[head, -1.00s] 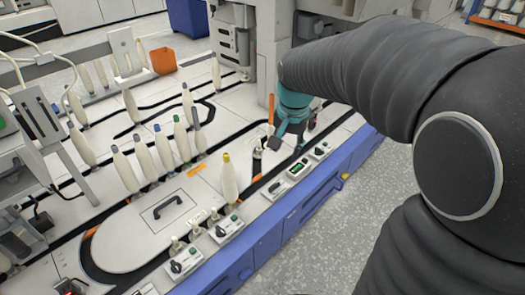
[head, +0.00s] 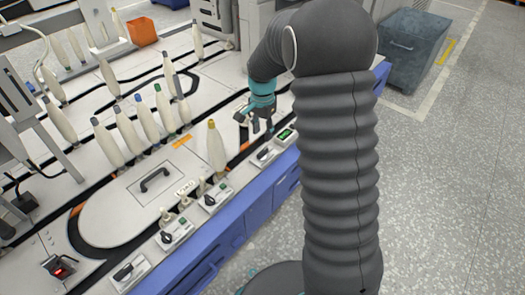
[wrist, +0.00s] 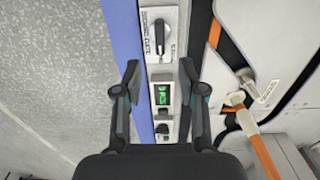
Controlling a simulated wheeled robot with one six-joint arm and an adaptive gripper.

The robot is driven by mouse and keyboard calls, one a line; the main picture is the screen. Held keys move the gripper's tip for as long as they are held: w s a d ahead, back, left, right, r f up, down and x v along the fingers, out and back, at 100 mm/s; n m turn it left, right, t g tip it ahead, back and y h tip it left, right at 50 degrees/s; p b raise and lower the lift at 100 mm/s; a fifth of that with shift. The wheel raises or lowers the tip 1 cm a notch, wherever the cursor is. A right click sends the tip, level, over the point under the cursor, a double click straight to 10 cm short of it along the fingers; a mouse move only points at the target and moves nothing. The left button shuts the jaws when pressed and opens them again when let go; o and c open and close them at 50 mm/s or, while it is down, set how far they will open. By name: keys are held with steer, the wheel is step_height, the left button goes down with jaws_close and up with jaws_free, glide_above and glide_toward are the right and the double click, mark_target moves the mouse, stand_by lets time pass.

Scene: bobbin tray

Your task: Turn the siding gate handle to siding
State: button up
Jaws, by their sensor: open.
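The siding gate handle (wrist: 160,38) is a black knob on a pale labelled plate (wrist: 151,14) in the wrist view. It lies along the length of the table edge, upright in that picture. In the head view its small box (head: 264,156) sits on the front edge of the table. My gripper (wrist: 158,80) is open and empty, with its fingers apart. Its fingertips appear just short of the handle, over the green display unit (wrist: 162,96). In the head view my gripper (head: 255,122) hangs above the track behind the display.
Similar switch boxes (head: 215,197) line the front edge. A yellow-topped bobbin (head: 215,148) stands close to the left of my gripper. Several other bobbins (head: 128,132) stand farther left. The floor in front is clear.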

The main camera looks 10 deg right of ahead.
mark_target(263, 151)
step_height(263, 151, down, 9)
steer(key=shift+f+b, duration=0.1)
steer(key=shift+b, duration=0.5)
jaws_close()
